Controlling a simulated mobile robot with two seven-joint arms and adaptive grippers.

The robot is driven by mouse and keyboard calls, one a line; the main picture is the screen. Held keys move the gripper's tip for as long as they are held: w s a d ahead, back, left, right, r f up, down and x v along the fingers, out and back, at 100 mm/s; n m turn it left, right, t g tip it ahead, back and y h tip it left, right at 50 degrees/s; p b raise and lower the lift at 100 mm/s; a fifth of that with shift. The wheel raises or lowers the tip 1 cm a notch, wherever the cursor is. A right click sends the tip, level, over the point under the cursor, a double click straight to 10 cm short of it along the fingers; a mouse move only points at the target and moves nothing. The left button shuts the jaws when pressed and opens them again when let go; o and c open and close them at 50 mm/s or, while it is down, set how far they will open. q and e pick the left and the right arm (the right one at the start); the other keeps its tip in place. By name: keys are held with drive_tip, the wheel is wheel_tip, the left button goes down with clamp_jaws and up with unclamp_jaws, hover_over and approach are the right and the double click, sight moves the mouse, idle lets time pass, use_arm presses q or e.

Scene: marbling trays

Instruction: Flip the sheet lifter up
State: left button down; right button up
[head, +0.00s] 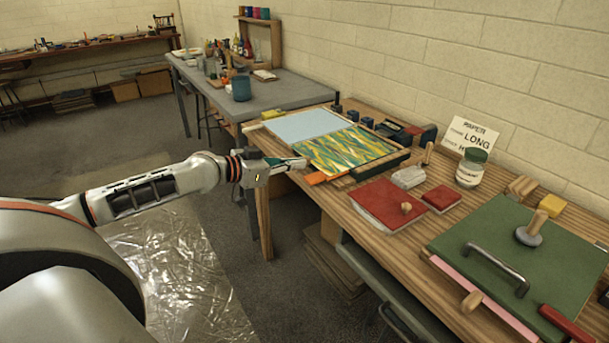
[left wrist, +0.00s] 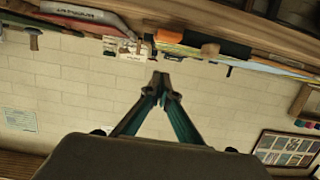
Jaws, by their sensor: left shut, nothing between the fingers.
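A marbling tray (head: 377,169) with a yellow, green and orange patterned sheet (head: 345,150) lies near the far end of the wooden bench. A flat orange tab (head: 323,177) sticks out at its front edge; it looks like part of the sheet lifter, and the rest of the lifter cannot be made out. My left gripper (head: 303,162) is shut and empty, its tip at the tray's front edge, just behind the orange tab. Whether they touch is unclear. The left wrist view shows the closed fingertips (left wrist: 167,80) with an orange piece (left wrist: 168,37) beyond them. My right gripper is out of view.
A pale blue tray (head: 303,125) adjoins the patterned one. To the right are a red board (head: 385,204), a jar (head: 470,168) and a green press board (head: 520,245) with a metal handle. The floor before the bench holds a plastic sheet (head: 180,265).

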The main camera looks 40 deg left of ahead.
use_arm(q)
drive_tip(key=w+f, duration=0.1)
drive_tip(key=f, duration=0.2)
drive_tip(key=w+d+f, duration=0.1)
drive_tip(key=shift+w+f+b, duration=0.3)
drive_tip(key=shift+f+b, duration=0.1)
